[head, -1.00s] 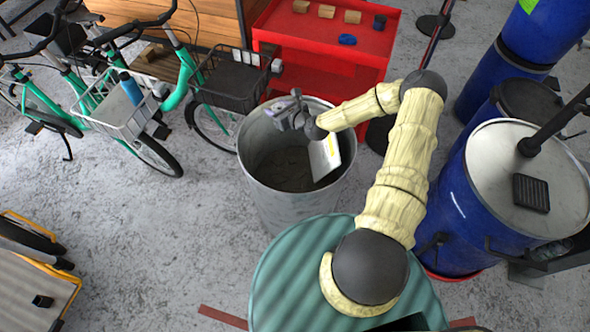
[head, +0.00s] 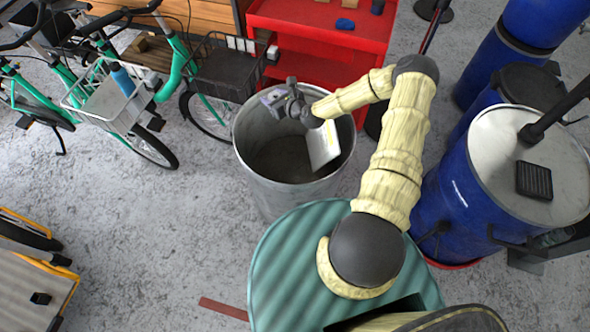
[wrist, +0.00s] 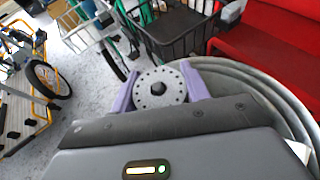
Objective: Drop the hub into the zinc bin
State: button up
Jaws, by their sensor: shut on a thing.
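The hub (wrist: 160,88) is a round grey-white disc with a dark centre and a ring of small holes. In the wrist view it sits between the two lilac fingers of my gripper (wrist: 161,90), which is shut on it. In the head view my gripper (head: 275,98) is over the left part of the zinc bin's mouth, and the hub is hard to make out there. The zinc bin (head: 262,185) is a round grey metal bin, open at the top. Its rim (wrist: 275,95) shows to the right of the hub in the wrist view. My wrist hides part of the bin's inside.
A red shelf unit (head: 320,45) stands behind the bin. Teal bikes with baskets (head: 225,72) stand at the back left. Blue drums (head: 440,190) stand at the right. The concrete floor left of the bin is clear.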

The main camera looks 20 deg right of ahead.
jog(key=shift+w+f+b, duration=0.1)
jog(key=shift+f+b, duration=0.55)
jog(key=shift+f, duration=0.95)
jog(key=o, duration=1.1)
jog(key=b+v, duration=0.3)
jog(key=v, duration=1.4)
jog(key=shift+s+d, duration=0.15)
jog(key=shift+s, duration=0.1)
